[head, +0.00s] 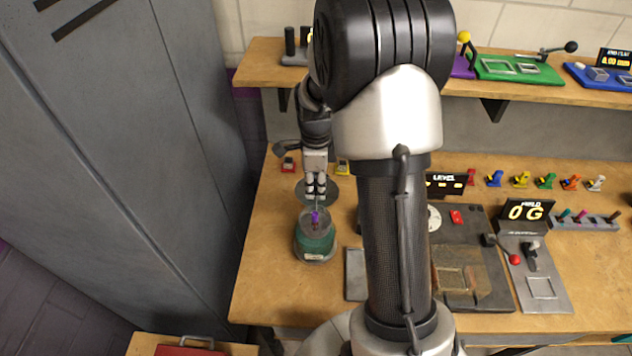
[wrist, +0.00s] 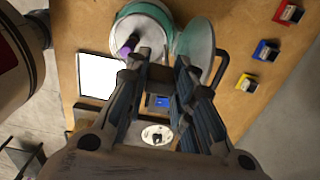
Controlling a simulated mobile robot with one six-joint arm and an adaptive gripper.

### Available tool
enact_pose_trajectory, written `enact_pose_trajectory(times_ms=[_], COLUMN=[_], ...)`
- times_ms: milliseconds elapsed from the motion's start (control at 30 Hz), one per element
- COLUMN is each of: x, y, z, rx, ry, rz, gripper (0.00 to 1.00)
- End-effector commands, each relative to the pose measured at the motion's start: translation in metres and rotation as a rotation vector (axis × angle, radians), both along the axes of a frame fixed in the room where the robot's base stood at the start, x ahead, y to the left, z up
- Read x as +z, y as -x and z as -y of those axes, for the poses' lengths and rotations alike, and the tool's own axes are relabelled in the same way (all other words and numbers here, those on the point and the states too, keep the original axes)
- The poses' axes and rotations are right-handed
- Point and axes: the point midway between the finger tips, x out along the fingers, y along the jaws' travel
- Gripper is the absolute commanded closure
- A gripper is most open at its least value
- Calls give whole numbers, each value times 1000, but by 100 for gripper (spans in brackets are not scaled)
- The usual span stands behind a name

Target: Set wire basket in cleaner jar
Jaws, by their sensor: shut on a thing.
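The cleaner jar (head: 315,246) stands on the left of the bench, with a green lower body and a clear upper part. In the wrist view its round pale mouth (wrist: 146,32) shows with a green rim. My gripper (head: 316,193) points down just above the jar, and its fingers show in the wrist view (wrist: 160,76). It is shut on the thin upright handle of the wire basket (head: 316,208). A small purple piece (head: 314,217) shows at the jar's mouth, also in the wrist view (wrist: 127,47). The basket's wires and depth are hard to make out.
A round grey lid (wrist: 195,48) is beside the jar's mouth. Small coloured clamps (head: 521,180) line the back of the bench. A dark fixture panel (head: 480,270) and a scale (head: 541,289) stand to the right. A grey locker (head: 120,120) is close on the left.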

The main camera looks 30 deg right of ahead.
Motion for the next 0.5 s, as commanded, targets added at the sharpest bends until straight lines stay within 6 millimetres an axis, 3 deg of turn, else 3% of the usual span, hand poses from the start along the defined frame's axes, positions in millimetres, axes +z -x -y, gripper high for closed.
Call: enact_pose_trajectory(times_ms=[500], x=[-49], y=[0], z=[0], rx=[1], ry=[0], rz=[0], gripper=[100])
